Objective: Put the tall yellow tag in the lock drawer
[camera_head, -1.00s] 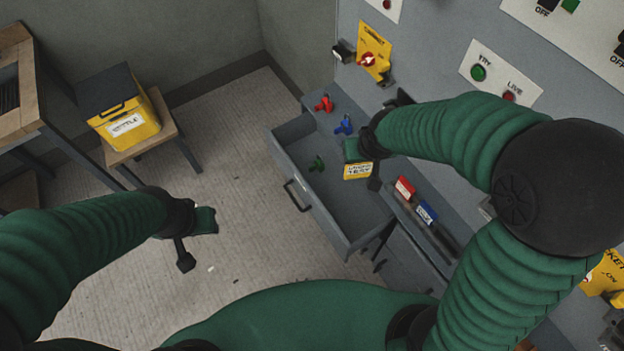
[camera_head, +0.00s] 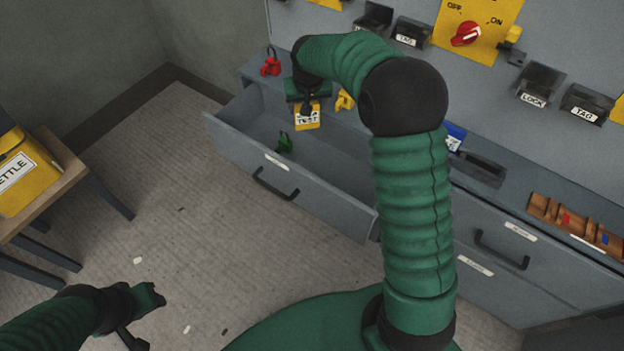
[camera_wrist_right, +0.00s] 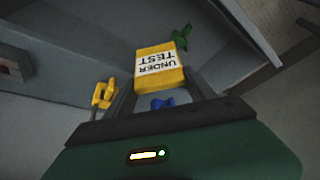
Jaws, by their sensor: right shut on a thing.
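The yellow tag (camera_head: 307,119), lettered "UNDER TEST", is in my right gripper (camera_head: 307,104). The tag hangs over the open drawer (camera_head: 302,206) in the head view. In the right wrist view the tag (camera_wrist_right: 160,69) shows just beyond the two fingers, with its print upside down. I cannot tell whether its lower edge touches anything. A small green lock (camera_head: 285,142) lies in the drawer; it also shows past the tag in the right wrist view (camera_wrist_right: 181,38). My left gripper (camera_head: 136,338) is low at the left over the floor, away from the drawer; its opening is unclear.
A red lock (camera_head: 270,63) and a yellow lock (camera_head: 345,99) are on the ledge behind the drawer. Holders labelled LOCK (camera_head: 537,86) and TAG (camera_head: 586,104) are on the panel. A yellow box (camera_head: 22,172) stands at left.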

